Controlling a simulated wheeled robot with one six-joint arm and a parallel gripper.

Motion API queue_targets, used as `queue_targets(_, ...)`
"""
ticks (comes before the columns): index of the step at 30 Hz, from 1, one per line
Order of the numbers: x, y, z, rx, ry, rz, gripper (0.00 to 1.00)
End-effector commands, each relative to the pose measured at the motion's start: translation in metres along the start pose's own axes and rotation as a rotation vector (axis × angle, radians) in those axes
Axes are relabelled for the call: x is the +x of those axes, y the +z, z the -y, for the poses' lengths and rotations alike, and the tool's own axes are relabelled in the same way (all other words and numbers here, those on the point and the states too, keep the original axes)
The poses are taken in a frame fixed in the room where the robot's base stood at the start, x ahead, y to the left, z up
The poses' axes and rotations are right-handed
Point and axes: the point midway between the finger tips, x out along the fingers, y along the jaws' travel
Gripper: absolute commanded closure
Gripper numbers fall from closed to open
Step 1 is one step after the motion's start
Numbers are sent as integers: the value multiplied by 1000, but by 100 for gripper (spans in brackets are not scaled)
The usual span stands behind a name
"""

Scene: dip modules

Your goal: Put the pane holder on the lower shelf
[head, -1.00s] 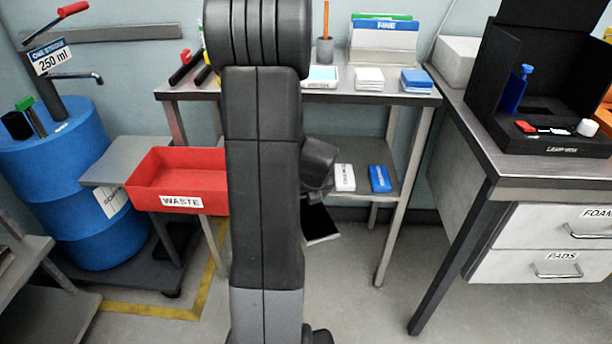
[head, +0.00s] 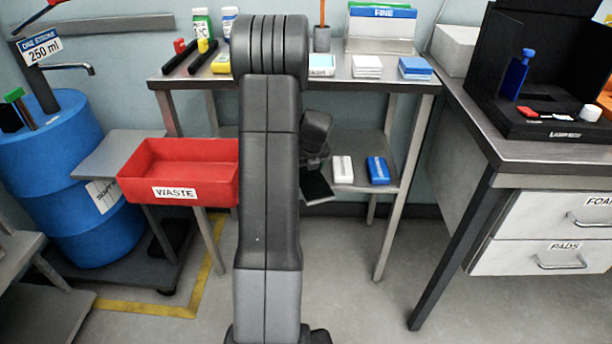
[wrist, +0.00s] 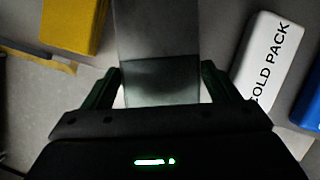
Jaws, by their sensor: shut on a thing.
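The pane holder (wrist: 158,50) is a flat greyish plate, darker at its near end, seen between my fingers in the wrist view. My gripper (wrist: 160,85) is shut on its near end. My arm hides much of the gripper and the shelf's left part there. I cannot tell whether the plate touches the shelf.
A white cold pack (wrist: 265,60) and a blue pack (head: 378,170) lie right of the plate on the lower shelf. A yellow object (wrist: 75,22) is to its left in the wrist view. A red waste bin (head: 178,170) stands left of my arm. The bench top (head: 290,82) is above.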

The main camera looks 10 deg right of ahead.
Motion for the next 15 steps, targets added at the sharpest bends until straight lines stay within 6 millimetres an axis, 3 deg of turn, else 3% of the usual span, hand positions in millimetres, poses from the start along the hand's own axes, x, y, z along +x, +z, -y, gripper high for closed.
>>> queue_targets(1, 14, -6, 0, 1, 1, -2, 47)
queue_targets(5, 30, -7, 2, 0, 0, 0, 47)
queue_targets(15, 31, -5, 3, 0, 0, 0, 47)
